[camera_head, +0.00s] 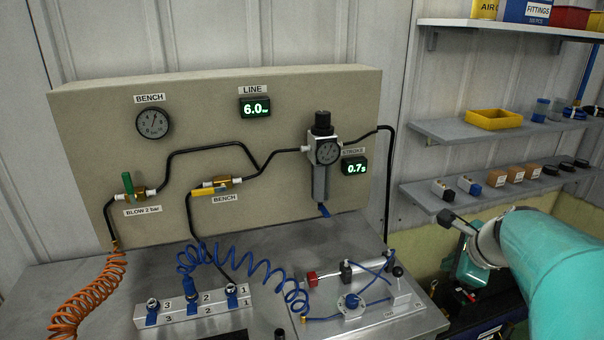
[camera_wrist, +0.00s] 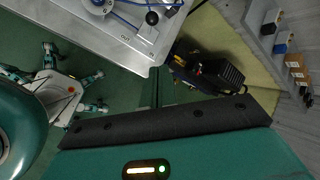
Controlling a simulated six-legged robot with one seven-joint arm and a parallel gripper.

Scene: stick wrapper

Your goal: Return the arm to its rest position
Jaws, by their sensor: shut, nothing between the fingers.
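My gripper (camera_wrist: 155,88) is at the lower middle of the wrist view, with its teal housing and black bar along the bottom. Its narrow fingers look closed together, with nothing between them. In the head view my teal arm comes in from the right edge and bends down beside the bench's right end. The gripper's end there is mostly hidden by the arm and the dark things behind it. The grey bench (camera_head: 80,290) is left of my arm, and its corner (camera_wrist: 125,48) shows in the wrist view.
Wall shelves (camera_head: 480,130) with a yellow tray (camera_head: 494,119) and small boxes are close behind my arm. A cylinder rig (camera_head: 355,290) sits near the bench's right end. A black machine (camera_wrist: 215,72) stands on the floor beside the bench. A panel (camera_head: 250,90) stands behind the bench.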

